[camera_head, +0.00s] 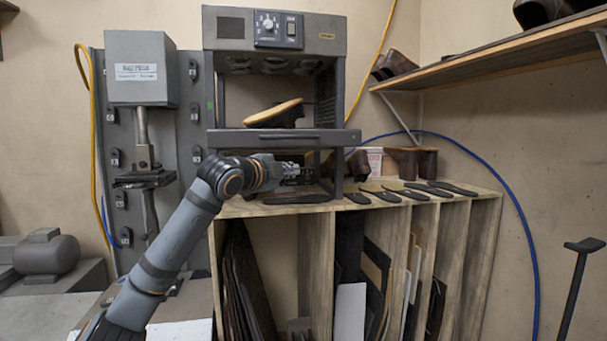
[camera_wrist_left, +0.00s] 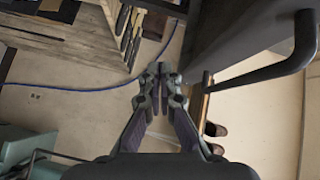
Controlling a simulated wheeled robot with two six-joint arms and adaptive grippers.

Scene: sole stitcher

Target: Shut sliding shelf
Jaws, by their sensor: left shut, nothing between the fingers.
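The sliding shelf (camera_head: 225,139) is a dark grey tray with a long front handle, in the grey heater cabinet (camera_head: 211,28). It appears to stick out past the cabinet's front. A shoe sole with a yellowish edge (camera_head: 274,113) rests on it. My left gripper (camera_head: 308,173) is just below the shelf's front, pointing right, and holds nothing. In the left wrist view its fingers (camera_wrist_left: 160,72) are together. The shelf's dark handle bar (camera_wrist_left: 262,76) shows at the right there, apart from the fingertips. My right gripper is not in view.
Below is a wooden rack (camera_head: 318,270) with several dark soles (camera_head: 410,194) on its top. Brown shoes (camera_head: 413,162) stand at its back right. A grey press (camera_head: 140,70) is at the left. A wall shelf (camera_head: 490,60) is at the upper right.

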